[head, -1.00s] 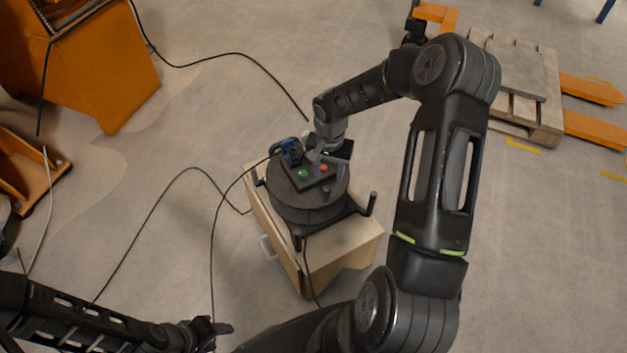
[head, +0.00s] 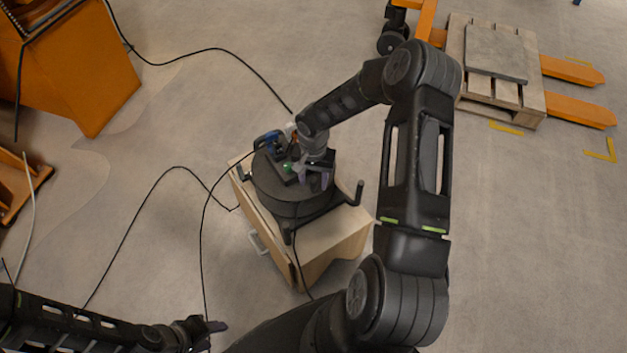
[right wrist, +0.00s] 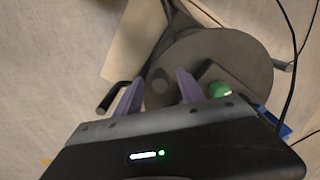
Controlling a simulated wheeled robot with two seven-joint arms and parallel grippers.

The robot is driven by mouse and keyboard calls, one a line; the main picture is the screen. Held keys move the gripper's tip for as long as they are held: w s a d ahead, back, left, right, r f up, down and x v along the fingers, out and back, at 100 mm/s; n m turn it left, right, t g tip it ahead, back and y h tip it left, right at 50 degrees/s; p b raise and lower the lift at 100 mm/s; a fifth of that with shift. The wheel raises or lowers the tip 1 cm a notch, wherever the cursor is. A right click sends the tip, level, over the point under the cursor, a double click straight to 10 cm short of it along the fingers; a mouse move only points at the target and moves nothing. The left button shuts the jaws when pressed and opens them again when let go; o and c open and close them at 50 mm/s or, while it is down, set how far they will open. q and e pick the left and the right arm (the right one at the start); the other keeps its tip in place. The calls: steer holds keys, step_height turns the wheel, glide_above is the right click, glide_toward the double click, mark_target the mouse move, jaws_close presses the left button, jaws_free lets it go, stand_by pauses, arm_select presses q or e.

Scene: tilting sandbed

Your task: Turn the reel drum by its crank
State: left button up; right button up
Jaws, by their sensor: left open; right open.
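The reel drum (head: 292,204) is a dark round drum lying flat on a pale wooden cabinet; it also shows in the right wrist view (right wrist: 237,62). A short upright peg with a round grey end (right wrist: 158,80), which looks like the crank's handle, stands near the drum's rim. My right gripper (head: 313,180) points down over the drum. In the right wrist view its open purple fingers (right wrist: 159,77) are either side of the peg's end; I cannot tell whether they touch it. The gripper hides the peg in the head view. My left gripper (head: 216,329) is open, empty and low at the front left.
A dark box with a green button (right wrist: 220,90) and a blue part sits on the drum. Black cables (head: 130,235) cross the floor. An orange machine (head: 85,75) and a pallet (head: 500,95) stand further off.

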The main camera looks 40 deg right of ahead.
steer(key=shift+f, duration=0.2)
steer(key=shift+c, duration=0.3)
jaws_close()
stand_by(1.1)
